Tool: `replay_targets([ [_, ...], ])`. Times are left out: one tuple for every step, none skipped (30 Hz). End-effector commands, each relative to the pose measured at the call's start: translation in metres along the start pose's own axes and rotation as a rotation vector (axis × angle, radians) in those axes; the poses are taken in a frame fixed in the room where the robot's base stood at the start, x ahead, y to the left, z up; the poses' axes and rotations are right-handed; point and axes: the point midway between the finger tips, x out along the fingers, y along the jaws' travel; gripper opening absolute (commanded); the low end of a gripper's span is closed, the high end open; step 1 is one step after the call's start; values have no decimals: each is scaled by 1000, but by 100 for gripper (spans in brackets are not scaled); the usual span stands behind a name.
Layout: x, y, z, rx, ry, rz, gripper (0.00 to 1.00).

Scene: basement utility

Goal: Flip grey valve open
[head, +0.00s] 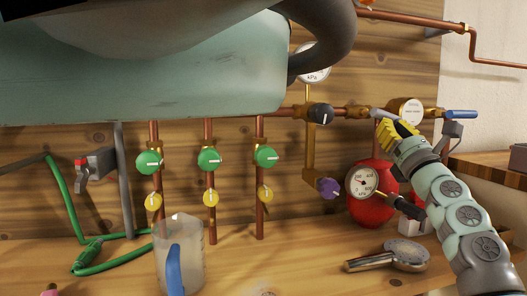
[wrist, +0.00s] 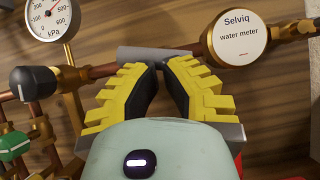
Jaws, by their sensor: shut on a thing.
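The grey valve's lever (head: 384,114) is on the copper pipe at right in the head view, beside the water meter. In the wrist view the grey lever (wrist: 141,54) lies across the top of my fingertips, roughly along the pipe. My gripper (head: 384,124) has yellow ridged fingers and reaches the lever from the lower right. In the wrist view my gripper (wrist: 163,66) is shut on the grey lever, its fingertips close together. The fingers hide part of the lever and the valve body.
The water meter (wrist: 238,38) is close right of my fingers. A black knob (head: 321,114) is to the left, and a blue lever (head: 460,114) to the right. A red tank (head: 372,205) with a gauge stands below. A shower head (head: 400,255) lies on the bench.

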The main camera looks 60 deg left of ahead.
Motion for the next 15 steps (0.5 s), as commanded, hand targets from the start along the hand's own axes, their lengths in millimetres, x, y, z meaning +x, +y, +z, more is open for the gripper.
replay_targets([
  [-1, 2, -3, 2, 0, 4, 0],
  [1, 2, 0, 4, 1, 2, 0],
  [1, 2, 0, 5, 1, 2, 0],
  [1, 2, 0, 6, 1, 1, 0],
  [1, 2, 0, 6, 1, 1, 0],
  [1, 2, -1, 6, 1, 1, 0],
  [1, 2, -1, 6, 1, 1, 0],
  [0, 1, -1, 6, 2, 1, 0],
  [-1, 1, -1, 6, 2, 0, 0],
  [-3, 1, -2, 6, 2, 0, 0],
  [-5, 1, -2, 6, 2, 0, 0],
  [-9, 0, -4, 5, 3, -1, 0],
  [-12, -1, -5, 4, 4, -3, 0],
  [-17, -1, -6, 3, 5, -4, 0],
  [-23, -2, -8, 3, 6, -4, 0],
])
